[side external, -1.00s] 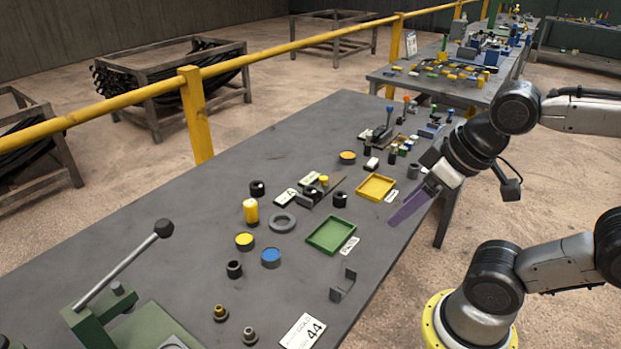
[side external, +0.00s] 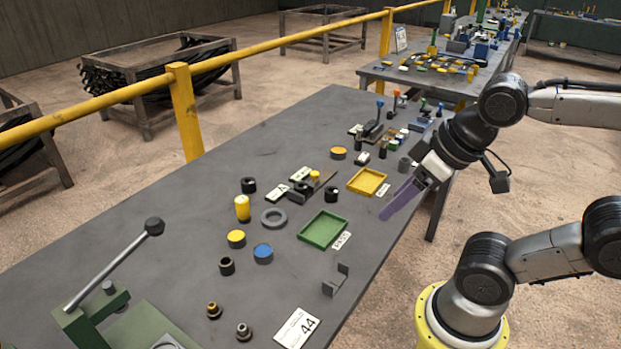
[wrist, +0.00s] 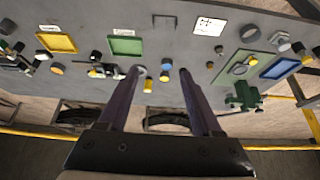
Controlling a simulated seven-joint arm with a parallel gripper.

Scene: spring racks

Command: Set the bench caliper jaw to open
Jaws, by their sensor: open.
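What looks like the bench caliper (side external: 303,191), a dark low block on a thin rail with a small yellow knob, lies mid-bench behind the green tray. It also appears small in the wrist view (wrist: 104,70), left of my fingers. Its jaw position is too small to read. Two white cards (side external: 281,192) lie beside it, their text mostly illegible. My gripper (side external: 385,213) has long purple fingers and hangs over the bench's right edge, to the right of the caliper and apart from it. In the wrist view the fingers (wrist: 158,73) are spread and hold nothing.
A green tray (side external: 303,235) and yellow tray (side external: 349,184) lie between the caliper and the bench edge. A grey ring (side external: 265,222), yellow cylinder (side external: 242,209) and several caps stand nearby. A green lever press (side external: 95,315) is front left. Small parts crowd the far end.

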